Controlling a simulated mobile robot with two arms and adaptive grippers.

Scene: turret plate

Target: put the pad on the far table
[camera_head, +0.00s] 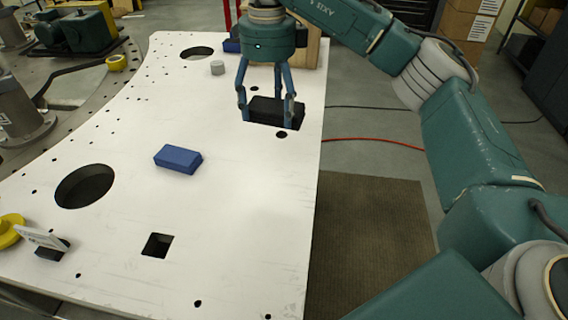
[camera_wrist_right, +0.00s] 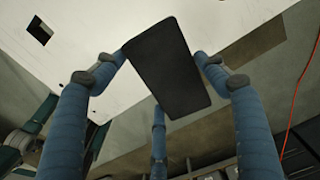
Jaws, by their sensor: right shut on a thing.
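My right gripper (camera_head: 268,108) is shut on a black rectangular pad (camera_head: 275,111), near the right edge of the white plate (camera_head: 235,235). In the right wrist view the pad (camera_wrist_right: 168,68) lies between the blue fingers of the gripper (camera_wrist_right: 165,80), with the plate's edge behind it. I cannot tell the exact gap between pad and plate. No table that is clearly the far table can be made out. My left gripper is not in view.
The plate has a large round hole (camera_head: 84,187) and a square hole (camera_head: 158,245). A wooden box (camera_head: 309,52) is behind my gripper. A brown mat (camera_head: 370,240) lies on the floor at right.

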